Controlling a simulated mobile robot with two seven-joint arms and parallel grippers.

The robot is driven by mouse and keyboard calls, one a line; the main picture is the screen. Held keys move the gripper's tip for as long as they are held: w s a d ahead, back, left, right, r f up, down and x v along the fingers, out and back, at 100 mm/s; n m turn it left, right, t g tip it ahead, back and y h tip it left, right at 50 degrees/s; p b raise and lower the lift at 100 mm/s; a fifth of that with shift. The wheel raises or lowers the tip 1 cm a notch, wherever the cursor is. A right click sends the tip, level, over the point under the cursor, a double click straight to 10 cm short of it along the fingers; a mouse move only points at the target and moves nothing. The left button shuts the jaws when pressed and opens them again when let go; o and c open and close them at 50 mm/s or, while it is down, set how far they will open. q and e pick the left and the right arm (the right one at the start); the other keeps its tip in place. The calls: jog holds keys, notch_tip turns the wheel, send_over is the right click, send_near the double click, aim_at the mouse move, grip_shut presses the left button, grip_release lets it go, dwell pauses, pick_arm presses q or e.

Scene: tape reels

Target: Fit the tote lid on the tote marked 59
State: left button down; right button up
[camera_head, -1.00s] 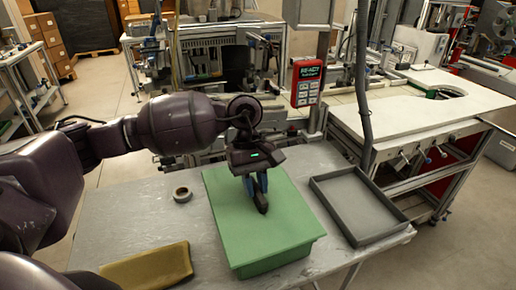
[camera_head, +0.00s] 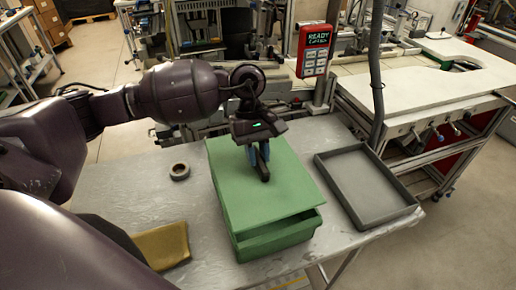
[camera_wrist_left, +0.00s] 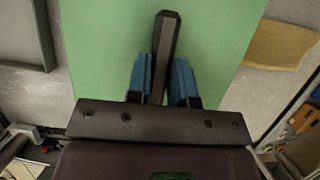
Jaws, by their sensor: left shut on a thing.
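The green tote lid (camera_head: 285,190) has a dark bar handle (camera_wrist_left: 168,32) in its middle. My left gripper (camera_head: 260,156) is shut on this handle from above; its blue fingers (camera_wrist_left: 163,80) flank the bar in the left wrist view. The lid is over the green tote (camera_head: 272,245), slightly raised and not seated at the front, where a dark gap shows between the lid's edge and the tote's rim. The lid hides most of the tote's opening. I cannot see a mark 59 on the tote. My right gripper is not in view.
The grey table (camera_head: 120,200) holds a tape roll (camera_head: 180,171) and an ochre pad (camera_head: 163,246) left of the tote. A shallow grey tray (camera_head: 402,196) lies to the right. A red control box (camera_head: 316,50) and a grey post (camera_head: 375,70) stand behind.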

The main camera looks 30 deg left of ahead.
aim_at(258, 168)
pick_arm(q)
jog(key=shift+f+b, duration=0.45)
jog(key=shift+f, duration=1.4)
jog(key=shift+f+b, duration=0.55)
jog(key=shift+b, duration=0.2)
jog(key=c, duration=0.9)
grip_release()
jog(key=shift+r, duration=0.1)
jog(key=shift+w+a+r, duration=0.1)
jog(key=shift+r, duration=0.1)
jog(key=v, duration=0.9)
jog(key=shift+b, duration=0.3)
jog(key=shift+w+a+r, duration=0.1)
jog(key=shift+a+r, duration=0.1)
jog(key=shift+r, duration=0.4)
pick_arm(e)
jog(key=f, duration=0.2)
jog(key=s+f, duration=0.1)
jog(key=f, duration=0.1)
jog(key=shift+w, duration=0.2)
